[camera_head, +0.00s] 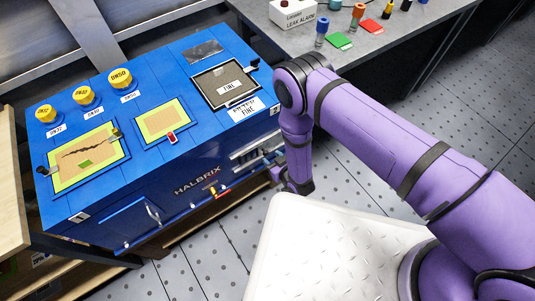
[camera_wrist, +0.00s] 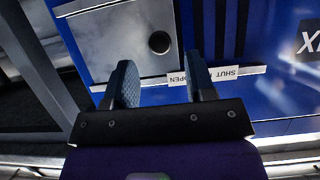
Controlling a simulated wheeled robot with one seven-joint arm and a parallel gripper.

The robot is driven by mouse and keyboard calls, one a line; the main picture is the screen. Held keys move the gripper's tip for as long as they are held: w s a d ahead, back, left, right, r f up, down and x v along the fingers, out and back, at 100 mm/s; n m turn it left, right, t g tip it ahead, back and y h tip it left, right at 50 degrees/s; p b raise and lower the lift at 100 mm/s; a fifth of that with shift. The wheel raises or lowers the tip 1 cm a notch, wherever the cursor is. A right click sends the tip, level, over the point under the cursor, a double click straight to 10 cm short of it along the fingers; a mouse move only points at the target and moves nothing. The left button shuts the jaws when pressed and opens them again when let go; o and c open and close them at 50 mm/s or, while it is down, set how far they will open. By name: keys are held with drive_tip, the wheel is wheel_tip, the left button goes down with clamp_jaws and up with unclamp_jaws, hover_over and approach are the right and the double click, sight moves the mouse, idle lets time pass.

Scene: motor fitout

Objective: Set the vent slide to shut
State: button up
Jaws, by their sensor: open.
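In the wrist view the vent slide is a grey metal plate (camera_wrist: 105,42) with a dark round knob (camera_wrist: 159,42). It stands to the left of the dark vent slots (camera_wrist: 222,30), several of which are bare. Upside-down labels read OPEN (camera_wrist: 178,79) and SHUT (camera_wrist: 224,73), with OPEN nearer the plate. My gripper (camera_wrist: 163,82) is open and empty, its two fingers pointing toward the panel. The knob shows between and beyond the fingertips, with no visible contact. In the head view the vent (camera_head: 250,151) is on the cabinet's front at its right end, partly hidden by my arm.
The blue HALBRIX cabinet (camera_head: 150,192) carries yellow knobs, framed panels and a front rail (camera_head: 180,213) with a red-and-yellow piece. A grey bench (camera_head: 370,62) with small coloured items stands behind my arm. Perforated floor lies in front of the cabinet.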

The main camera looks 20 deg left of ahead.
sight(267, 154)
drive_tip(key=shift+x, duration=2.05)
